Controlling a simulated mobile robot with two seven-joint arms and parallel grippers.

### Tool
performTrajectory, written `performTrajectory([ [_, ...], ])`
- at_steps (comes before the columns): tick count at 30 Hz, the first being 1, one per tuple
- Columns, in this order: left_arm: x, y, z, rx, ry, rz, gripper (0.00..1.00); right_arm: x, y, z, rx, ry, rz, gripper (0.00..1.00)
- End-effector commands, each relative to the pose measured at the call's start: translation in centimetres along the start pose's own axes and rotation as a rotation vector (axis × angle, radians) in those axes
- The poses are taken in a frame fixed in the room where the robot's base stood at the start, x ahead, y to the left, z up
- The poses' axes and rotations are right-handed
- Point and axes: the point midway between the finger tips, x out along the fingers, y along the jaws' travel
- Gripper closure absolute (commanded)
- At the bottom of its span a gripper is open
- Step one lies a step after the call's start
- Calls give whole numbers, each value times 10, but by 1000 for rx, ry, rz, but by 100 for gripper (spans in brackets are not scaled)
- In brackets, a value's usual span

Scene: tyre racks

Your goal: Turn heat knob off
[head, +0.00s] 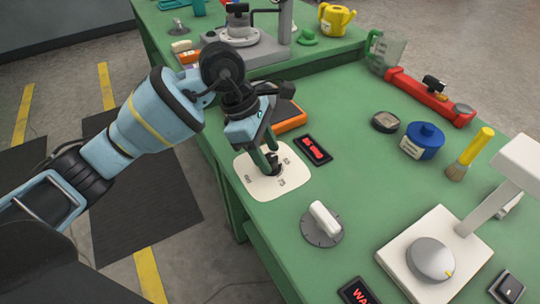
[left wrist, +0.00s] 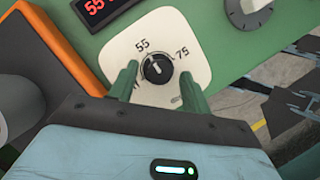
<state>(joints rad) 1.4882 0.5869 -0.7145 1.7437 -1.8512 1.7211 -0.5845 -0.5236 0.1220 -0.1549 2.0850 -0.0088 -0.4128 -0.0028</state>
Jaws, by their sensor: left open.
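The heat knob (head: 276,168) is a small black dial on a white plate (head: 262,188) at the left side of the green bench. In the left wrist view the knob (left wrist: 157,68) has a white pointer mark and sits on the white plate (left wrist: 168,30) with 55 and 75 labels; another label is partly hidden by a finger. My left gripper (head: 269,160) is open over the plate. In the left wrist view its green fingertips (left wrist: 157,72) stand on either side of the knob, with a visible gap to it. My right gripper is not in view.
A red digital display (head: 314,149) is beside the plate; an orange-edged device (head: 290,122) is behind it. A grey dial with a white handle (head: 322,222) is in front. A white scale-like device (head: 432,262), blue jar (head: 422,140) and brush (head: 470,155) stand to the right.

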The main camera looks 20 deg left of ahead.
Motion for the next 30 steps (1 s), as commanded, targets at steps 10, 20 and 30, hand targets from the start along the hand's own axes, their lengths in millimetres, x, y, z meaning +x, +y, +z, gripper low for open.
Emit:
performTrajectory([
  [10, 18, 0, 0, 0, -1, 1, 52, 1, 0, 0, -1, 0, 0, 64],
  [20, 18, 0, 0, 1, -1, 0, 74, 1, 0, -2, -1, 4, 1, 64],
  [30, 17, 0, 0, -6, -1, 3, 96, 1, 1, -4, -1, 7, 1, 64],
])
